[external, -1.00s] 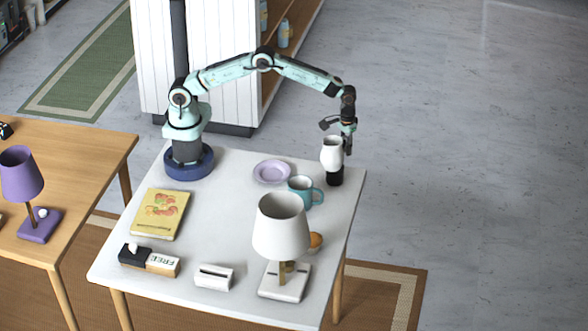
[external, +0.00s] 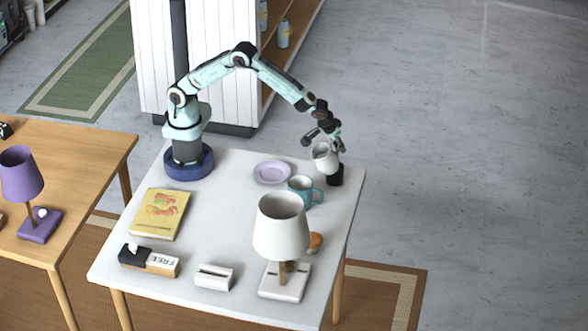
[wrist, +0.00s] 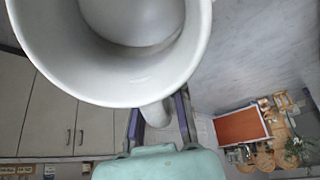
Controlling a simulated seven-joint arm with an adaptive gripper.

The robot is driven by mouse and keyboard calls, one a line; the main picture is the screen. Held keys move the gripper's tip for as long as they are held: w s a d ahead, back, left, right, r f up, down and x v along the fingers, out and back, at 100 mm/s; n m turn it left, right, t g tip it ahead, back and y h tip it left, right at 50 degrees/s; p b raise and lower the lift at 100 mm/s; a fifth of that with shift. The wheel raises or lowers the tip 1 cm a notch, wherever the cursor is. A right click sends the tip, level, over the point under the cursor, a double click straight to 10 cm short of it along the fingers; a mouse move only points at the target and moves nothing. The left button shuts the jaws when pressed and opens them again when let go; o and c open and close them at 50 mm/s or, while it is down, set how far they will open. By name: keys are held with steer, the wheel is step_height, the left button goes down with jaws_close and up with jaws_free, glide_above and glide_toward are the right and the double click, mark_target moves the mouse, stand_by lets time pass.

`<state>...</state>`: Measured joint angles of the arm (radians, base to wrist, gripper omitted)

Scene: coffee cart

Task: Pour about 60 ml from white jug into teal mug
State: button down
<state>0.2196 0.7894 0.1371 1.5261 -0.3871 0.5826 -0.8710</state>
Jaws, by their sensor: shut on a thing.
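The white jug (external: 324,158) is held up above the right back part of the table, tilted with its mouth toward the left. My gripper (external: 338,146) is shut on it. In the wrist view the jug (wrist: 120,95) fills the top left, its open mouth facing the camera, with its handle between my gripper's fingers (wrist: 160,115). The teal mug (external: 300,190) stands upright on the table, to the left of and below the jug, handle to the right. The mug's contents cannot be made out. No stream of liquid shows.
A lilac plate (external: 272,171) lies behind the mug. A black object (external: 335,176) stands just below the jug. A white lamp (external: 281,230) and an orange item (external: 315,241) are in front. A yellow book (external: 160,213) lies left; the table's middle (external: 225,225) is clear.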

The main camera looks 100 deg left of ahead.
mark_target(331, 141)
steer(key=shift+s+d+t+y, duration=0.5)
steer(key=shift+d+t+y, duration=0.1)
steer(key=shift+d+y, duration=0.2)
steer(key=shift+s+d+r+t+y, duration=0.15)
steer(key=shift+s+d+t+y, duration=0.2)
steer(key=shift+y, duration=0.45)
steer(key=shift+d+r+t+y, duration=0.2)
steer(key=shift+r+t+y, duration=0.35)
steer(key=shift+r, duration=0.25)
steer(key=shift+s+d+r+y, duration=0.1)
steer(key=shift+d+r+y, duration=0.05)
steer(key=shift+r+y, duration=0.25)
steer(key=shift+s+d+r+t+y, duration=0.25)
steer(key=shift+r+t+y, duration=0.25)
steer(key=shift+y, duration=0.15)
steer(key=shift+d+r, duration=0.15)
steer(key=shift+r, duration=0.1)
steer(key=shift+s+d+r+t+y, duration=0.2)
steer(key=shift+r+t+y, duration=0.1)
steer(key=shift+t+y, duration=0.15)
steer(key=shift+s+d+r+t+y, duration=0.2)
steer(key=shift+s+d+y, duration=0.1)
steer(key=shift+d, duration=0.1)
steer(key=shift+s+d+r+t+y, duration=0.1)
steer(key=shift+s+d+r+y, duration=0.05)
steer(key=shift+d+r+y, duration=0.15)
